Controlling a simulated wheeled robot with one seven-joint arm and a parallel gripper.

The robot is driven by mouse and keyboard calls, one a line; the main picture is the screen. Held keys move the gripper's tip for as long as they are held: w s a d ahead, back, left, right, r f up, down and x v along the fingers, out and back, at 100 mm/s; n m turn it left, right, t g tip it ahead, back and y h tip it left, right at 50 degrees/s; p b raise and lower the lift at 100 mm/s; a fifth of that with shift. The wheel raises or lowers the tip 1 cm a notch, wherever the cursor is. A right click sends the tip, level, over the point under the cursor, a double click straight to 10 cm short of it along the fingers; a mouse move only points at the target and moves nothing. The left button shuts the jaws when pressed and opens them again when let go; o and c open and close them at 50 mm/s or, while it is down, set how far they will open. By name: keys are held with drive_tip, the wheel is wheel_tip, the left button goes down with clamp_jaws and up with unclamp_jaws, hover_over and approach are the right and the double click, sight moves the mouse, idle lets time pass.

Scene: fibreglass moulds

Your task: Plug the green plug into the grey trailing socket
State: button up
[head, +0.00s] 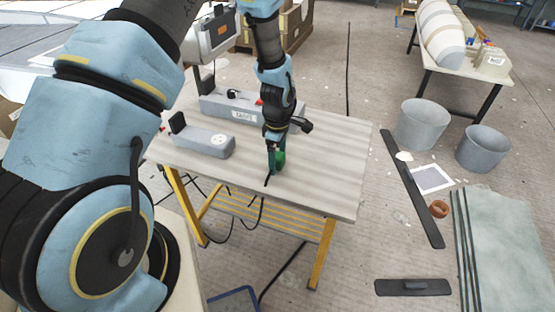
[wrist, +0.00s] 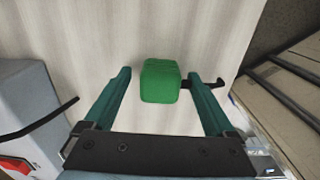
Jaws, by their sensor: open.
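The green plug (head: 281,159) stands on the table top. In the wrist view the plug (wrist: 160,80) lies between the two teal fingers of my gripper (wrist: 159,74), with a gap on each side. My gripper (head: 274,158) is open and points down at the plug in the head view. A black cable end leaves the plug's right side in the wrist view. A grey block with a round white socket face (head: 212,142) lies to the left on the table. A longer grey unit (head: 215,105) with a label and red switch lies behind; part of it is hidden by my arm.
The pale table (head: 325,165) is clear to the right of my gripper. Black cables hang below its front edge. Grey buckets (head: 420,125), dark strips and a copper-coloured ring (head: 438,208) are on the floor at the right. A second table (head: 440,65) stands behind.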

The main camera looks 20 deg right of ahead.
sight(277, 155)
drive_tip(key=c, duration=1.3)
drive_tip(key=shift+r, duration=0.15)
drive_tip(key=shift+c, duration=0.2)
wheel_tip(277, 155, up, 10)
drive_tip(key=shift+f+b, duration=0.1)
drive_tip(key=shift+b, duration=1.05)
drive_tip(key=shift+w+a, duration=0.1)
